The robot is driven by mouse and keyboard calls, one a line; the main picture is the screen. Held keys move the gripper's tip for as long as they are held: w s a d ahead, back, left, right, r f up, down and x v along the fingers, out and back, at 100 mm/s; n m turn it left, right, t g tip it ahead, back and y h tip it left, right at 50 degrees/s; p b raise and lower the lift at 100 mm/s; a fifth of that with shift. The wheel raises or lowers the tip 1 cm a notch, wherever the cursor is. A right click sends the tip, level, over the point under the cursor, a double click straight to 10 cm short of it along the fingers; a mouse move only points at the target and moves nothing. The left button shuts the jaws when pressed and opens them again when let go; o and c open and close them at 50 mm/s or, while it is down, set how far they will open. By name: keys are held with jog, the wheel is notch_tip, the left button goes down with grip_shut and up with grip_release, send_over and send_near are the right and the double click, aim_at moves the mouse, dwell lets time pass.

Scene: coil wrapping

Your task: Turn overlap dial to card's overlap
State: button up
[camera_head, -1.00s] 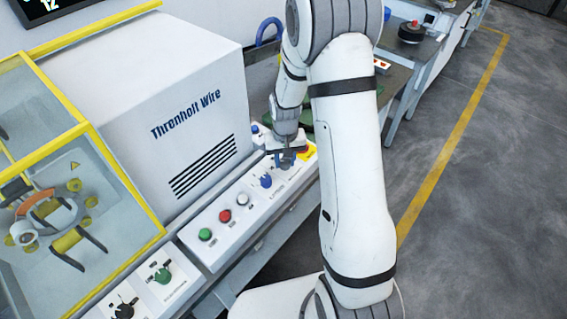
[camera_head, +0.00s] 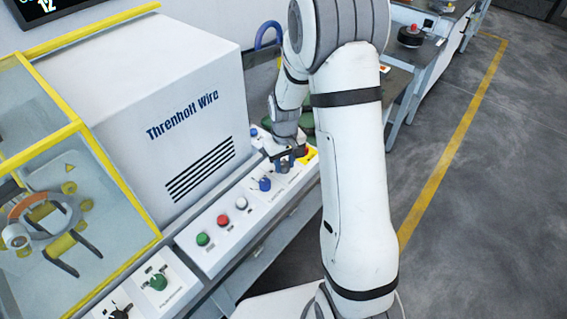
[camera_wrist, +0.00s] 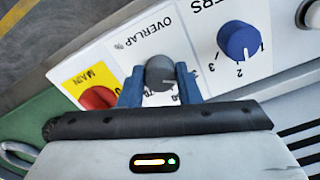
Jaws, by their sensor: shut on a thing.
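The overlap dial (camera_wrist: 160,73) is a dark grey knob on a white panel section marked "OVERLAP %" in the wrist view. My gripper (camera_wrist: 159,88) is shut on it, with one blue finger on each side. A pale pointer mark shows on the knob, toward its right side. The scale numbers are mostly hidden behind the fingers and gripper body. In the head view my gripper (camera_head: 284,163) is down at the far right part of the control panel, and the dial is hidden there. The card is not identifiable in either view.
A blue layers dial (camera_wrist: 238,41) sits right of the overlap dial, and a red main switch (camera_wrist: 98,97) on yellow sits left. The panel (camera_head: 215,259) also bears green (camera_head: 202,239), red (camera_head: 223,221) and white (camera_head: 241,203) buttons. The wrapping machine housing (camera_head: 140,90) stands behind.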

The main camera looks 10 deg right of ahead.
aim_at(284, 164)
jog(key=shift+w+r, duration=0.15)
jog(key=shift+w, duration=0.05)
jog(key=o, duration=1)
jog(key=shift+s, duration=0.1)
jog(key=shift+r+b, duration=0.35)
jog(key=shift+r, duration=3.45)
jog(key=shift+s+r, duration=0.1)
jog(key=s+r+m+t, duration=0.1)
jog(key=s+r, duration=0.3)
jog(key=s, duration=0.3)
jog(key=s+r+m+t, duration=0.1)
jog(key=s+r, duration=0.3)
jog(key=s, duration=0.3)
jog(key=s+r+t, duration=0.1)
jog(key=s+r, duration=0.4)
jog(key=s, duration=0.2)
jog(key=shift+s+m, duration=0.15)
jog(key=shift+m, duration=0.25)
